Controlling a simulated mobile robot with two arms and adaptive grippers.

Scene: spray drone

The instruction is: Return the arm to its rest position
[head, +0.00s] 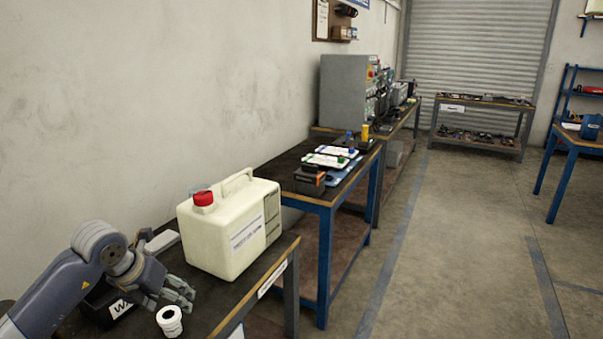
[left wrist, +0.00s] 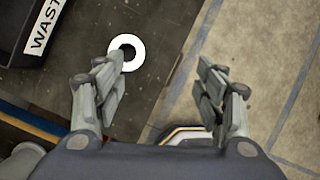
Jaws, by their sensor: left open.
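My left gripper (head: 180,292) is at the lower left of the head view, above the near dark bench. In the left wrist view its fingers (left wrist: 160,78) are spread apart with nothing between them. A small white round container (head: 170,321) with a dark opening stands on the bench close to the gripper. In the left wrist view the container (left wrist: 138,54) shows just beyond the left finger, which partly overlaps it. My right gripper is in neither view.
A cream jug (head: 229,240) with a red cap stands on the bench right of my left gripper. A black box (left wrist: 18,35) labelled "WAST" is beside the arm. A blue-legged table (head: 327,215) with trays follows behind. The floor (head: 450,250) at right is clear.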

